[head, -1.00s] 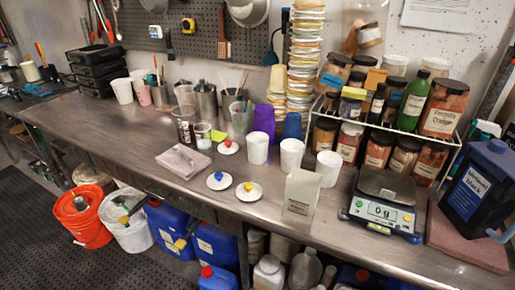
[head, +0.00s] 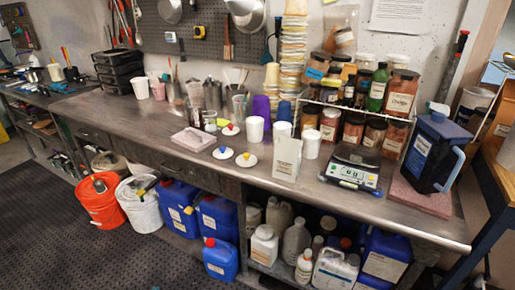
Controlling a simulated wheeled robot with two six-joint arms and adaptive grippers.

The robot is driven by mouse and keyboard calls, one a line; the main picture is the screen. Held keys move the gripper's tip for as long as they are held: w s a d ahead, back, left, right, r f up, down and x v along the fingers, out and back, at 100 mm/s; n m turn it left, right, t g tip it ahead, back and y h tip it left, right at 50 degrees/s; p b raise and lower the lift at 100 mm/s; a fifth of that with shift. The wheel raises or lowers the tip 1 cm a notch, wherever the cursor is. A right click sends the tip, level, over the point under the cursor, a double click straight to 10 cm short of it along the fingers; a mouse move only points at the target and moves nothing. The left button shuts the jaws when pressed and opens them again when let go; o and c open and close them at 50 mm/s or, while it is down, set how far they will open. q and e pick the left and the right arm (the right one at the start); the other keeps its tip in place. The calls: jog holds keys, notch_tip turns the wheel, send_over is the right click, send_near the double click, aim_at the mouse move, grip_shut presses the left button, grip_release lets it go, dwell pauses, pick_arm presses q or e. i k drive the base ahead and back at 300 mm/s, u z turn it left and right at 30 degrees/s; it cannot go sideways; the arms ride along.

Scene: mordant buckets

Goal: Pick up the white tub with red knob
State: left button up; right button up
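A small, shallow white round tub with a red knob (head: 230,129) sits on the steel bench, toward the back and near the middle. To its front are two similar white pieces, one with a blue knob (head: 221,153) and one with a yellow knob (head: 246,160). A white cup (head: 254,130) stands just right of the red-knob tub. Neither of my grippers is in the head view.
The steel bench (head: 150,127) has clear room at its left front. A pinkish pad (head: 193,139), a white carton (head: 286,159), a scale (head: 350,170) and a dark blue jug (head: 430,152) are on it. Buckets (head: 100,200) and blue canisters stand below.

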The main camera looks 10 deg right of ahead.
aim_at(255, 130)
jog(key=z, duration=1.15)
jog(key=i, duration=1)
jog(key=u, duration=0.15)
